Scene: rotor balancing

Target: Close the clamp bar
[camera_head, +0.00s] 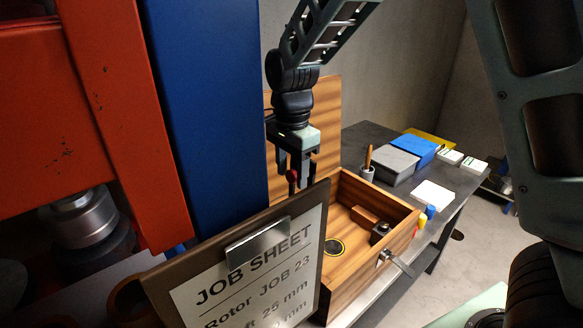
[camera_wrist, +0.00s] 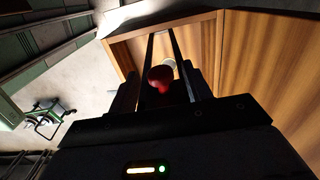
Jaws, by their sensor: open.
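My gripper (camera_head: 297,180) points down at the left side of an open wooden box (camera_head: 372,262), partly behind the job sheet board. Its jaws are open. A red round knob (camera_wrist: 160,76) shows between the fingers in the wrist view; a small red spot, likely the same knob (camera_head: 292,177), shows at the fingertips in the head view. I cannot tell whether the fingers touch it. Two thin dark rails (camera_wrist: 180,65) run beyond the knob in the wrist view. I cannot tell for sure whether the knob and rails belong to the clamp bar. Its lower part is hidden by the board.
The job sheet board (camera_head: 262,270) stands close in front of the box. The box lid (camera_head: 322,110) is raised behind my gripper. A metal latch (camera_head: 396,262) sticks out at the box front. A dark table (camera_head: 375,140) holds grey and blue boxes. An orange and blue frame fills the left.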

